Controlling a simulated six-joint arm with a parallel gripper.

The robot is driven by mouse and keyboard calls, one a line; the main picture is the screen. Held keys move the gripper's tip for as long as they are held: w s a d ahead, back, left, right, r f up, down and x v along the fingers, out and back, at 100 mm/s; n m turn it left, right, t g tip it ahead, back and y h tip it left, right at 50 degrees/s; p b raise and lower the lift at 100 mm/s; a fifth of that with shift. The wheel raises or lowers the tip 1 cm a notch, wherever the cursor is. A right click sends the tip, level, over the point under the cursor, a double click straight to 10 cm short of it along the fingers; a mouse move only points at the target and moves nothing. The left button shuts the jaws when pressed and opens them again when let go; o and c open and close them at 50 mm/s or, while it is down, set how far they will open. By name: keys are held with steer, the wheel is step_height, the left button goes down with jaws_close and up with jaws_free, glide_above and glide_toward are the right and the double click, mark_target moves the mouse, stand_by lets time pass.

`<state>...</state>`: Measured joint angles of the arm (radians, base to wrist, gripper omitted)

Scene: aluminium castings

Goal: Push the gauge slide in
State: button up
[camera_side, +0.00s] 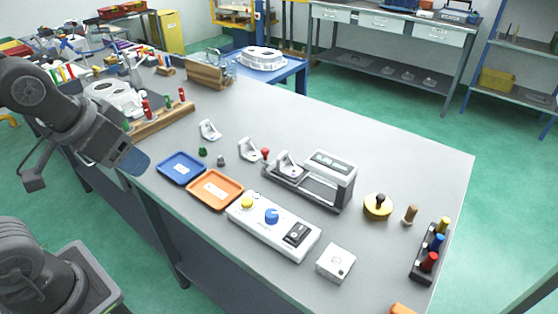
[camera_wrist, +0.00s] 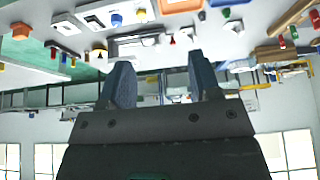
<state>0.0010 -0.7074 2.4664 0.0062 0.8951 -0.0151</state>
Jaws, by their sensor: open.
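The gauge (camera_side: 348,195) stands on the bench in the side view, a long grey frame with a light block at its far right end. Its slide carries a red knob (camera_side: 265,153) at the left end, and a pale bracket casting (camera_side: 288,165) sits on it. The gauge also shows in the wrist view (camera_wrist: 128,49), with the red knob (camera_wrist: 172,41) beside it. My gripper (camera_side: 134,163) is beyond the bench's left edge, well away from the gauge. In the wrist view its two blue fingers (camera_wrist: 158,72) are apart with nothing between them.
A blue tray (camera_side: 181,167), an orange tray (camera_side: 215,190) and a control box (camera_side: 270,229) lie along the near edge. The bench behind the gauge is clear.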

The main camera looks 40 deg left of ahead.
steer(key=shift+n, duration=0.4)
steer(key=w, duration=0.3)
steer(key=w+r, duration=0.1)
steer(key=w, duration=0.5)
steer(key=shift+a+r, duration=0.15)
steer(key=shift+r, duration=0.15)
steer(key=shift+c, duration=0.4)
steer(key=n+g+y, duration=0.1)
steer(key=n, duration=0.1)
glide_toward(265, 149)
steer(key=x, duration=0.8)
steer(key=shift+w+f, duration=0.15)
steer(key=shift+f, duration=0.2)
steer(key=shift+c, duration=0.2)
jaws_close()
